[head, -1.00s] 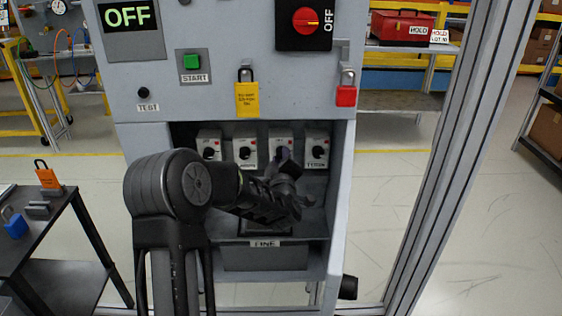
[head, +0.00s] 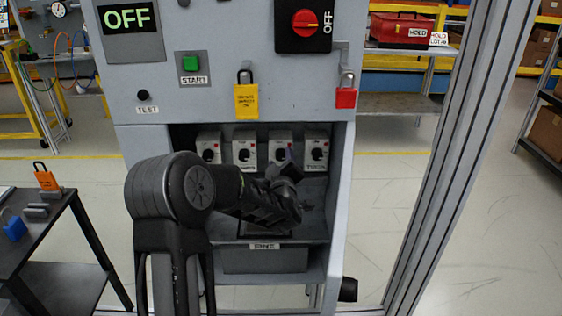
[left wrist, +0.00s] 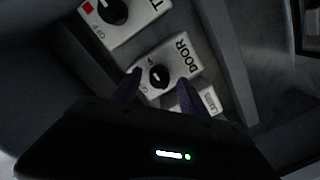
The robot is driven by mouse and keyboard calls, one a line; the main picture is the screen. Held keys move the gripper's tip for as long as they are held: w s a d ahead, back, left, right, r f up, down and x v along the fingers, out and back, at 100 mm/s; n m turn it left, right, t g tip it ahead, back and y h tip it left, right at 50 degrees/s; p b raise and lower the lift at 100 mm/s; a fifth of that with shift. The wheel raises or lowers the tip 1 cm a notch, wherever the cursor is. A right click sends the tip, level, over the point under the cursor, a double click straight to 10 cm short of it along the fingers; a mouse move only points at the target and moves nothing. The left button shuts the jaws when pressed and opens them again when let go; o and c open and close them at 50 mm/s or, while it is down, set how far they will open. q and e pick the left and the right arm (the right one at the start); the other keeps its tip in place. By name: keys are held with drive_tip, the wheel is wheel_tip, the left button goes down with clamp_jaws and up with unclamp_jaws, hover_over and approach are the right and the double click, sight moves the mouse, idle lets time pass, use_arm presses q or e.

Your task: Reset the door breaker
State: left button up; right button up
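The door breaker (left wrist: 172,68) is a white box with a black round knob (left wrist: 158,77) and the label DOOR, seen in the left wrist view. In the head view, a row of similar breakers stands in the cabinet recess; the third from the left (head: 281,145) is just behind my left gripper (head: 288,170). In the left wrist view, my left gripper (left wrist: 160,93) has its two dark fingers apart, one on each side of the door knob. Whether they touch it cannot be told. My right gripper is not in view.
A neighbouring breaker (left wrist: 122,15) with a red mark sits close by, its label starting with T. The recess walls and a shelf edge (head: 265,243) enclose the space. Above are a yellow padlock tag (head: 246,101), a red padlock (head: 346,97) and a red rotary switch (head: 305,18) at OFF.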

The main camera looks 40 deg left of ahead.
use_arm(q)
drive_tip(key=v, duration=0.7)
drive_tip(key=shift+s+d, duration=0.25)
drive_tip(key=shift+s, duration=0.05)
idle(0.5)
